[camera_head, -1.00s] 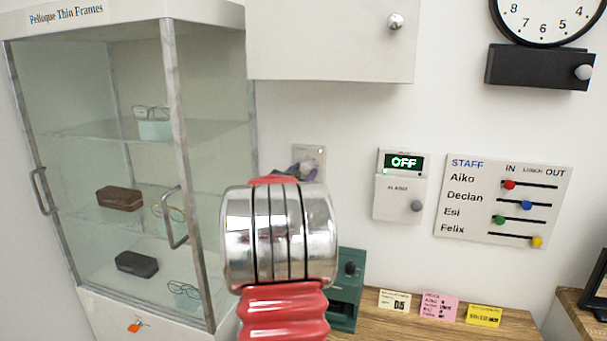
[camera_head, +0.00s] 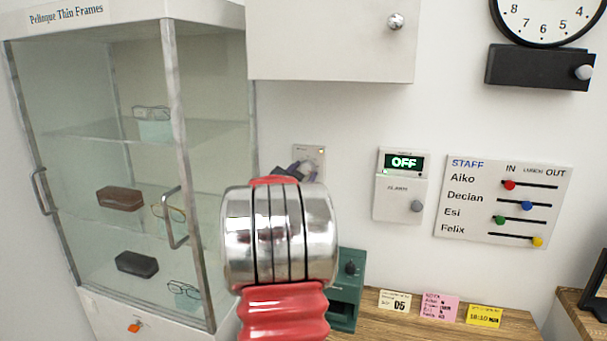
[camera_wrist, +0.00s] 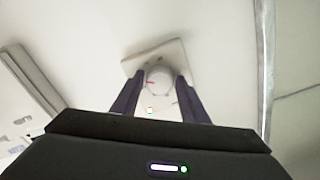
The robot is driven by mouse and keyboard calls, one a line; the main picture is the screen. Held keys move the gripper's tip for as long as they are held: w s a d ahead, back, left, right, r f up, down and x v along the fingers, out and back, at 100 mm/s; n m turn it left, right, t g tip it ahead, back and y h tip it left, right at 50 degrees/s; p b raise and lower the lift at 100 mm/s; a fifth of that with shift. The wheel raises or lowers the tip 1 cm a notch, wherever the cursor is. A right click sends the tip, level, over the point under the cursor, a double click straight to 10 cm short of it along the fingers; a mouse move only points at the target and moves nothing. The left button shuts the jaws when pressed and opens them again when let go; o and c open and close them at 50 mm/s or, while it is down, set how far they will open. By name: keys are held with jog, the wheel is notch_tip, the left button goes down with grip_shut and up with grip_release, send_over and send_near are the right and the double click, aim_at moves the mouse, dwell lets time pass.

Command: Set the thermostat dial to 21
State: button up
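The thermostat is a pale square wall plate (camera_head: 310,152) just above my arm in the head view. In the wrist view the plate (camera_wrist: 172,54) shows tilted, with a round white dial (camera_wrist: 159,83) that has a red mark at its left side. My gripper (camera_wrist: 160,78) has its two dark fingers apart, one on each side of the dial, close to its rim. I see no clear contact. In the head view my gripper (camera_head: 294,170) is mostly hidden behind my wrist, and the dial's numbers are not readable.
A glass cabinet (camera_head: 173,110) with glasses and cases stands at the left. A white cupboard (camera_head: 330,45) hangs above. An alarm box (camera_head: 402,200) reading OFF and a staff board (camera_head: 503,205) are to the right. A green device (camera_head: 347,290) and cards sit on the wooden counter (camera_head: 375,325).

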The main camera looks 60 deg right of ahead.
jog(key=o, duration=0.3)
jog(key=a, duration=0.4)
jog(key=s+a, duration=0.1)
jog(key=a, duration=0.4)
jog(key=s+a, duration=0.1)
jog(key=a, duration=0.3)
jog(key=shift+s+a, duration=0.1)
jog(key=shift+a, duration=0.2)
jog(key=shift+s, duration=0.1)
dwell(0.5)
